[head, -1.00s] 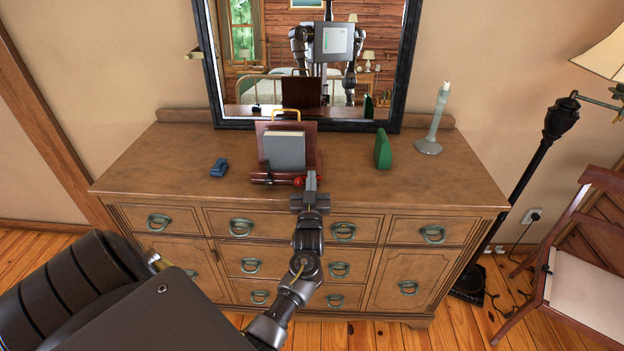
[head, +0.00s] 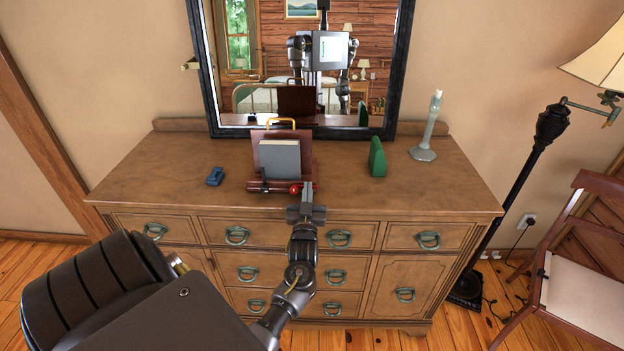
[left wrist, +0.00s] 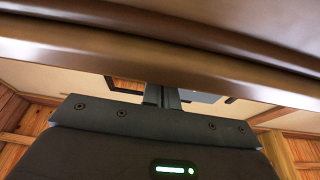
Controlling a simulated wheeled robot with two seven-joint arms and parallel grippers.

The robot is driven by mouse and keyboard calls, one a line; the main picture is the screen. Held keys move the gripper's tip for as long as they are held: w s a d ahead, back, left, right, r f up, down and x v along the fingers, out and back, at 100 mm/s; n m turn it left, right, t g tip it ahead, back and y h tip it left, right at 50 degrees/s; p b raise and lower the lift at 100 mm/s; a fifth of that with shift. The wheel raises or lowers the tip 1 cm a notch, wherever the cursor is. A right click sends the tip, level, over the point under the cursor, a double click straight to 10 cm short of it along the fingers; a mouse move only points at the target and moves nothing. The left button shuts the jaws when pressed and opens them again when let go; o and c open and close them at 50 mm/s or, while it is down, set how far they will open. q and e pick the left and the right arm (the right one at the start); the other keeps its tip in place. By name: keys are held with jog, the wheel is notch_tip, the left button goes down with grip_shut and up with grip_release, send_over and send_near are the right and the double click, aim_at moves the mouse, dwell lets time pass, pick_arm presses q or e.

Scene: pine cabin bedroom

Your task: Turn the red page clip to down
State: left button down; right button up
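A dark red wooden book stand (head: 309,155) with a brass handle stands on the dresser (head: 420,193) and holds a grey book (head: 280,161). The red page clip (head: 295,189) shows as a small round red knob at the right of the stand's front ledge. Its turn position is too small to tell. A black clip (head: 264,182) is at the ledge's left. My left gripper (head: 307,186) looks shut and empty, its tips just right of the red clip; I cannot tell if they touch. The left wrist view shows its fingers (left wrist: 162,96) close together below a brown edge. My right gripper is out of view.
A blue object (head: 215,176) lies left of the stand. A green block (head: 377,157) and a grey candlestick (head: 428,130) stand to the right. A black-framed mirror (head: 392,70) rises behind. A lamp (head: 548,130) and chair (head: 570,260) are right of the dresser.

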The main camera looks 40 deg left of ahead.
pick_arm(q)
jog(key=shift+r+p, duration=0.3)
jog(key=shift+p, duration=0.2)
notch_tip(320, 180, up, 4)
jog(key=p, duration=0.3)
jog(key=shift+r+p, duration=0.1)
jog(key=shift+p, duration=0.25)
jog(key=shift+s+d+f+b, duration=0.4)
jog(key=shift+s+f+b, duration=0.05)
jog(key=shift+f+b, duration=0.15)
jog(key=shift+s+d+f+b, duration=0.35)
jog(key=shift+s+f+b, duration=0.05)
jog(key=shift+f+b, duration=0.2)
jog(key=b+v, duration=0.2)
jog(key=v, duration=0.5)
jog(key=shift+s+d+r, duration=0.2)
jog(key=shift+d+r, duration=0.05)
jog(key=shift+r, duration=0.1)
